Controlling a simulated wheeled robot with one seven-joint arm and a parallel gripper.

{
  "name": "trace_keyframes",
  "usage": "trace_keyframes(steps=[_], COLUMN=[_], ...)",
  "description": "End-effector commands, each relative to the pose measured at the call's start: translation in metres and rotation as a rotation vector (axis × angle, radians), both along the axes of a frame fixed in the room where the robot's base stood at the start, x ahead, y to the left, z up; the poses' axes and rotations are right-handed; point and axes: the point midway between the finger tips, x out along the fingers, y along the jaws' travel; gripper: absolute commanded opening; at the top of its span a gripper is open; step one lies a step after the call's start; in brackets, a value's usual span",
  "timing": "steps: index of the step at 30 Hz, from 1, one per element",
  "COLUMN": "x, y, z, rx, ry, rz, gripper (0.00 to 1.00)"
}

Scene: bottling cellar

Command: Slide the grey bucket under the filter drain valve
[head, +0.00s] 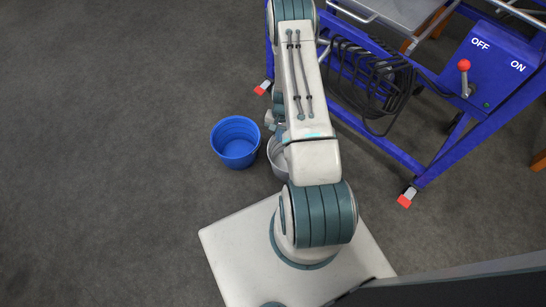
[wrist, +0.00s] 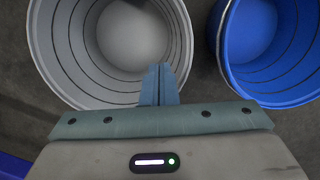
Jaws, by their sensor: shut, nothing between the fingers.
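The grey bucket (wrist: 66,50) stands upright and empty on the floor. In the head view, the grey bucket (head: 279,160) is mostly hidden behind my arm, just right of the blue bucket. My gripper (wrist: 160,72) is shut and empty, its fingertips over the near right part of the grey bucket's rim in the wrist view. I cannot tell whether they touch it. In the head view my gripper is mostly hidden by the arm. I cannot make out the filter drain valve in either view.
A blue bucket (head: 236,142) stands close to the grey one; it also shows in the wrist view (wrist: 272,88). A blue wheeled frame (head: 395,150) with a coiled black hose (head: 375,85) and an OFF/ON lever (head: 464,78) stands at right. The floor (head: 100,150) at left is clear.

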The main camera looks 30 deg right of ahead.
Motion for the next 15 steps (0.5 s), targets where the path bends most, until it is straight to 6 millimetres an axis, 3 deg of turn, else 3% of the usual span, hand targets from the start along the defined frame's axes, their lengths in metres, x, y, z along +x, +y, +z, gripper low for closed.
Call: trace_keyframes(steps=[15], x=[-0.071], y=[0.063], z=[-0.001], rx=[0.002], ry=[0.003], rz=[0.003], gripper=[0.00])
